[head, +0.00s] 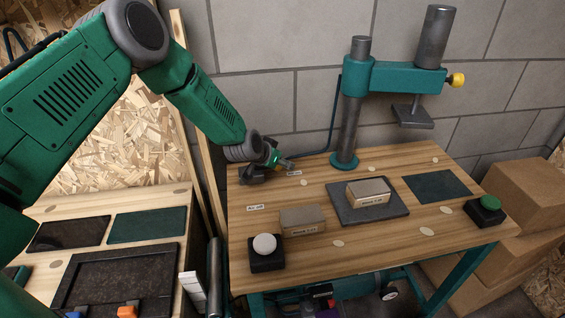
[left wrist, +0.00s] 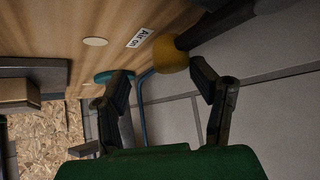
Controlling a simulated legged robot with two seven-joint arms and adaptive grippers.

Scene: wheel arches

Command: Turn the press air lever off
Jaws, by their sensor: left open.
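The press air lever shows in the left wrist view as a yellow ball knob (left wrist: 172,53) on a dark shaft (left wrist: 215,24). The knob is beside the "Air on" label (left wrist: 141,37), which also shows in the head view (head: 294,172). The "Air off" label (head: 255,207) lies nearer the front of the bench. My left gripper (head: 272,162) is at the bench's back left corner, its fingers open with the knob between or just beyond their tips. I cannot tell whether they touch it. In the head view the gripper mostly hides the lever. My right gripper is out of view.
Two labelled blocks, a grey plate (head: 345,212), a white button (head: 265,245) and a green button (head: 490,203) are on the bench. A block wall is close behind.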

